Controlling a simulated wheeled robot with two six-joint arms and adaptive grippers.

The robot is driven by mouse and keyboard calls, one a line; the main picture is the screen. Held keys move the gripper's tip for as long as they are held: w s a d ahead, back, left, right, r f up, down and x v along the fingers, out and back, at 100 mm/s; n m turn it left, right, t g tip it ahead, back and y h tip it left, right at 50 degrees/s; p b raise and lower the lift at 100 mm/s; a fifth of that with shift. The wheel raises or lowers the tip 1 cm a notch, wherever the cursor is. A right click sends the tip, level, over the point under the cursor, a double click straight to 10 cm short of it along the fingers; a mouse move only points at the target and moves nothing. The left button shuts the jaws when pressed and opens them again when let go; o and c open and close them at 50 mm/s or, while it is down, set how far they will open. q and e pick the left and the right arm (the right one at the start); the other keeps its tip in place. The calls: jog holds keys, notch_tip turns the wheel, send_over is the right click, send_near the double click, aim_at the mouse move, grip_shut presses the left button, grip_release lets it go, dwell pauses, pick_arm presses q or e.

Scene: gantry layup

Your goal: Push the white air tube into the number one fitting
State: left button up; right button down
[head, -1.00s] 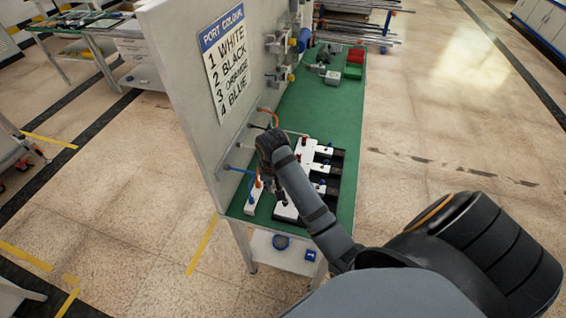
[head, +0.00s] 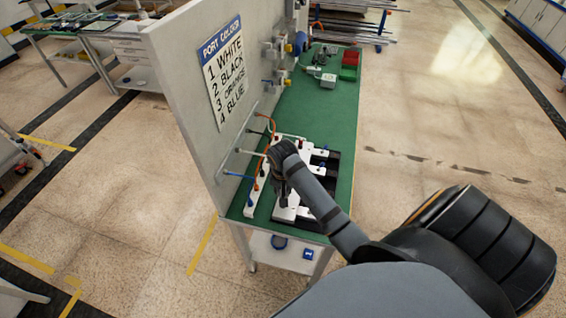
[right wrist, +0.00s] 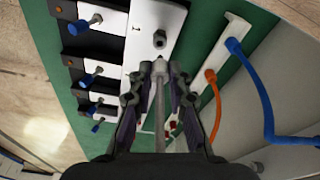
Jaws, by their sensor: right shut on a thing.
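My right gripper (right wrist: 160,72) is shut on the white air tube (right wrist: 160,105), whose pale end shows between the fingertips. The tube end points at a dark hex fitting (right wrist: 160,39) on a white block (right wrist: 152,15). A small mark like a 1 is beside that fitting. A short gap shows between tube end and fitting; their height difference is unclear. In the head view my right gripper (head: 282,190) is over the near end of the white block and hides the tube and fitting. My left gripper is not in view.
A white strip (right wrist: 222,62) beside the block holds the orange tube (right wrist: 214,105) and blue tube (right wrist: 262,95). Blue-knobbed units (right wrist: 93,78) line the block's other side. An upright panel with a port colour sign (head: 222,70) stands at the left, listing 1 as white.

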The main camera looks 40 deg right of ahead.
jog(key=shift+f, duration=1.15)
jog(key=shift+r, duration=0.1)
jog(key=shift+p, duration=0.35)
dwell(0.3)
jog(key=shift+p, duration=0.5)
jog(key=shift+s+f+b, duration=0.1)
jog(key=shift+f+b, duration=0.55)
jog(key=shift+f, duration=0.85)
